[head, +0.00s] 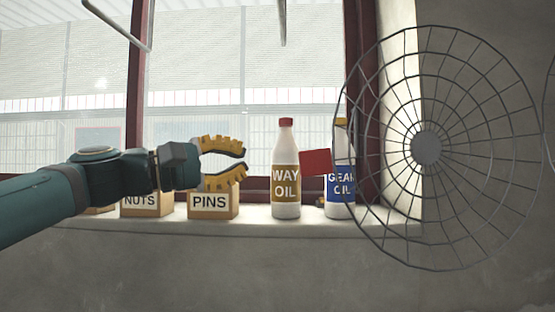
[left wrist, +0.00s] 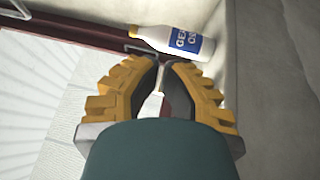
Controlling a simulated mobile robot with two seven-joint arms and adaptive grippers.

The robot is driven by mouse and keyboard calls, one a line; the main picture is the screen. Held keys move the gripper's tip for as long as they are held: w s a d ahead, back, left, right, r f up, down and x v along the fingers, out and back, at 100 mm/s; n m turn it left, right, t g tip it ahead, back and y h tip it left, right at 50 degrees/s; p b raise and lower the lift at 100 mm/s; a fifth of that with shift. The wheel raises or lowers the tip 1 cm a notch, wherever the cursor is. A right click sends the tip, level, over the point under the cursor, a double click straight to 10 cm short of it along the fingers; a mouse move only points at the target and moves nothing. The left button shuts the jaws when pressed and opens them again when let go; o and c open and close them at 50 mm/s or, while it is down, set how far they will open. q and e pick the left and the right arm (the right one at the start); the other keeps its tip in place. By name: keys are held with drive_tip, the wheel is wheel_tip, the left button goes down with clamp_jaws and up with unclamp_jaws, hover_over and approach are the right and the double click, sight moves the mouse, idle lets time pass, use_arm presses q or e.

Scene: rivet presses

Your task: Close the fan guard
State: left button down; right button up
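The fan guard (head: 427,148) is a round grey wire cage with a disc at its middle, on the right of the head view. It stands in front of the window frame and wall. Part of another curved wire rim (head: 547,110) shows at the far right edge; the rest of the fan is out of view. My left gripper (head: 243,162) has yellow toothed fingers, spread with a gap and empty. It is left of the guard, apart from it. In the left wrist view its fingertips (left wrist: 164,66) are also apart. My right gripper is in neither view.
On the sill stand a WAY OIL bottle (head: 286,180), a GEAR OIL bottle (head: 340,197), a PINS box (head: 212,204) and a NUTS box (head: 147,205). The wall below the sill is bare.

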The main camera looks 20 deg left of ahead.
use_arm(q)
drive_tip(key=w+d, duration=0.3)
drive_tip(key=d, duration=0.5)
drive_tip(key=shift+d+r+p, duration=0.3)
drive_tip(key=shift+r+p, duration=0.15)
